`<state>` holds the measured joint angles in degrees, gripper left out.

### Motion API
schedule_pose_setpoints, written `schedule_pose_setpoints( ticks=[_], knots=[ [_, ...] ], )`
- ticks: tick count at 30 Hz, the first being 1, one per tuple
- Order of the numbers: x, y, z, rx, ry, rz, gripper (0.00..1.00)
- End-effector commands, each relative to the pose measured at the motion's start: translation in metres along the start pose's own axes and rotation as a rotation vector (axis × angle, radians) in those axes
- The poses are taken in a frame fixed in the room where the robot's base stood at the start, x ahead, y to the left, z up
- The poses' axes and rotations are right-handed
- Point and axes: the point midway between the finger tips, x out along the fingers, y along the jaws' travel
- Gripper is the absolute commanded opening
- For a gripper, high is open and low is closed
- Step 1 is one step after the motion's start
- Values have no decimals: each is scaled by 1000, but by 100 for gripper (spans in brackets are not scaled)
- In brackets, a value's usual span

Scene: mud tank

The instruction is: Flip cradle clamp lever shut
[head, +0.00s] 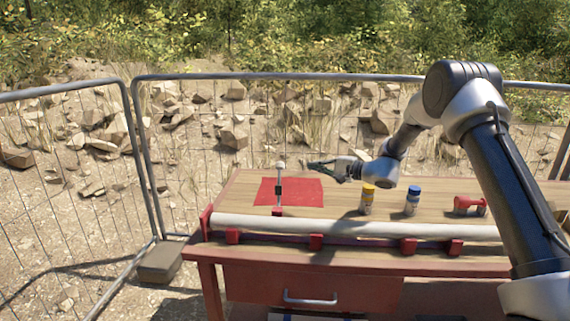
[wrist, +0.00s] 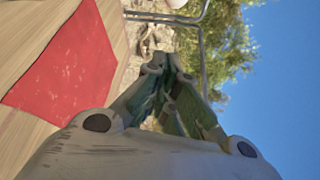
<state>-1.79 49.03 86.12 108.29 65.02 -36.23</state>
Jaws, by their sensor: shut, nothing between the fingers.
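The clamp lever (head: 279,189) stands upright at the left part of the table in the head view, a thin shaft with a pale round knob (head: 280,165) on top. Its red foot sits at the pale pipe (head: 350,227), which lies along the table's front edge in red cradle blocks (head: 316,241). My gripper (head: 312,165) is shut and empty, to the right of the knob at about its height. In the wrist view the shut fingers (wrist: 172,65) point away from the camera. A pale rounded thing at that view's top edge (wrist: 177,3) may be the knob.
A red mat (head: 305,192) lies behind the pipe. A yellow-capped bottle (head: 367,200), a blue-capped bottle (head: 412,201) and a red tool (head: 468,205) stand or lie to the right on the wooden table (head: 340,200). Mesh fencing (head: 200,150) surrounds the place.

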Motion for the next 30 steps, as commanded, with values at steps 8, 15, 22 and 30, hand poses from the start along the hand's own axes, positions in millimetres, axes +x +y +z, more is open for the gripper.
schedule_pose_setpoints(
  ticks=[8,15,22,30],
  knots=[
    [1,0,0,0,-1,1,0],
    [28,0,2,-1,-3,1,0],
    [75,0,2,-2,-4,1,0],
    [94,-1,18,1,-2,3,0]
  ],
)
